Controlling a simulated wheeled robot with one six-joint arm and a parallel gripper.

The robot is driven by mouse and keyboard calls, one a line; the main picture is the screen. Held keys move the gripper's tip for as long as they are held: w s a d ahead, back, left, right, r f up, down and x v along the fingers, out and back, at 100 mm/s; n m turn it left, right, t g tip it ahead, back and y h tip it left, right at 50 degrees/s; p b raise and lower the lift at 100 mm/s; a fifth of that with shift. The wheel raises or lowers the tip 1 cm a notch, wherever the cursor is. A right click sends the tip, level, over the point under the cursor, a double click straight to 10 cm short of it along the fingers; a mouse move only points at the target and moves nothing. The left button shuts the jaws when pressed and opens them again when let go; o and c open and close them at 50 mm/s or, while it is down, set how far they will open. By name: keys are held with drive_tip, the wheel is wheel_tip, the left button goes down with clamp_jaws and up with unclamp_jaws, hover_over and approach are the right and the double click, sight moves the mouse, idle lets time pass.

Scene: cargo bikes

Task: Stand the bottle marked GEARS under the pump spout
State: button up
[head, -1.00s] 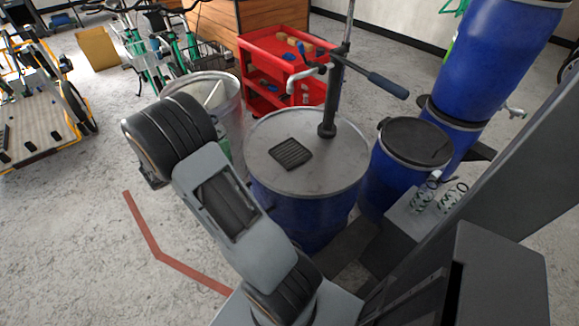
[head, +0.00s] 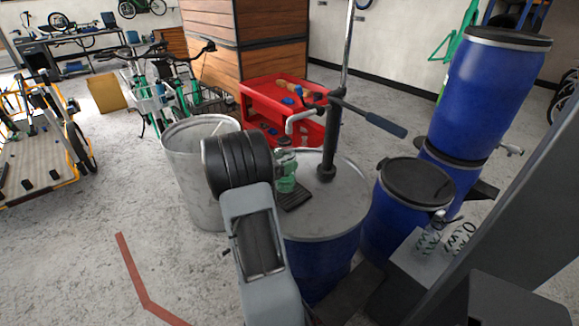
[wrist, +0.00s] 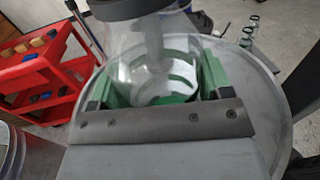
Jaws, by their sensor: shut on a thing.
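My gripper (head: 287,173) has green fingers and is shut on a clear bottle; it also shows in the wrist view (wrist: 160,80). The bottle (wrist: 130,45) has a dark cap and a white and green label whose wording I cannot read. In the head view the bottle (head: 286,156) is over the drum top, close to the black drip grate (head: 296,200). I cannot tell whether its base touches the grate. The pump spout (head: 297,119) curves down just above and beside the bottle. My wrist hides part of the grate.
The pump post (head: 331,140) rises from the blue drum's grey lid (head: 345,205), with its crank handle (head: 385,124) reaching right. A grey bin (head: 185,165) stands left, a red cart (head: 255,112) behind. Clear items with green bands (head: 461,237) are on a grey box at right.

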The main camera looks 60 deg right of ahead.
drive_tip(key=shift+x, duration=0.9)
drive_tip(key=shift+f, duration=1.75)
